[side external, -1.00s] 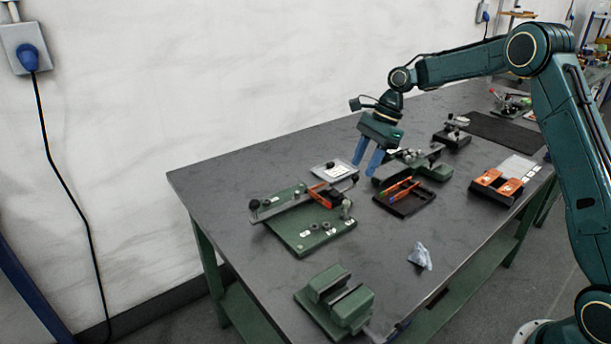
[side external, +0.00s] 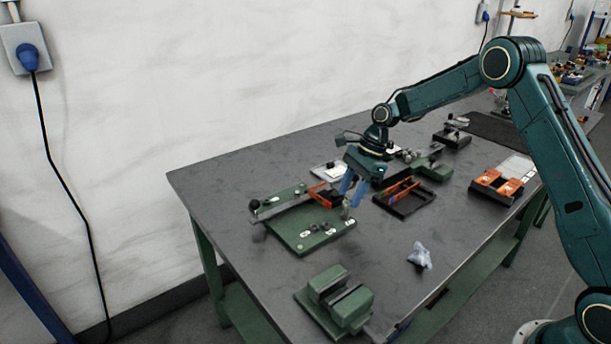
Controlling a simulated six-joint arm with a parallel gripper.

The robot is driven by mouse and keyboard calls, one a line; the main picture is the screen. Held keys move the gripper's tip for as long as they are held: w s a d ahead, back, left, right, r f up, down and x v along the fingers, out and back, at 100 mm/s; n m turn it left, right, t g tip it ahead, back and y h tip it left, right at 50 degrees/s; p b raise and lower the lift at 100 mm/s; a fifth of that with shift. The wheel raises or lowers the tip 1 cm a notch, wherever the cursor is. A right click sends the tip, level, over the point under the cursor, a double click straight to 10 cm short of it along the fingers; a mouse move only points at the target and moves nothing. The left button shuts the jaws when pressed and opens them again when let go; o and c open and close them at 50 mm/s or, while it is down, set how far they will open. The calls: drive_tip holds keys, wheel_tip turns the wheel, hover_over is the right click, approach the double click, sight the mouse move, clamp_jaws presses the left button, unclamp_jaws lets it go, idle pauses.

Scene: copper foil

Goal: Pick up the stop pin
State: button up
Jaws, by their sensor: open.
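My gripper (side external: 350,200) points down, with its two blue fingers apart and nothing visible between them. It is over the right edge of a green fixture plate (side external: 290,236), close to a small upright metal part (side external: 346,209) there. I cannot tell for sure whether this part is the stop pin, or whether the fingers touch it. Several small dark and light pieces (side external: 325,226) sit on the front of the plate. A grey bar (side external: 285,206) with an orange-red piece (side external: 325,195) at its right end crosses the plate.
A black tray (side external: 408,208) with coloured tools stands right of my gripper. A green vise (side external: 338,298) stands at the front, and a crumpled cloth (side external: 420,256) lies front right. An orange-and-black holder (side external: 496,186) is farther right. The tabletop (side external: 222,186) left of the plate is clear.

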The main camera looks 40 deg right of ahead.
sight(347, 200)
drive_tip(key=shift+f, duration=0.1)
drive_tip(key=shift+x, duration=2.55)
drive_tip(key=shift+a, duration=0.15)
drive_tip(key=shift+c, duration=0.4)
clamp_jaws()
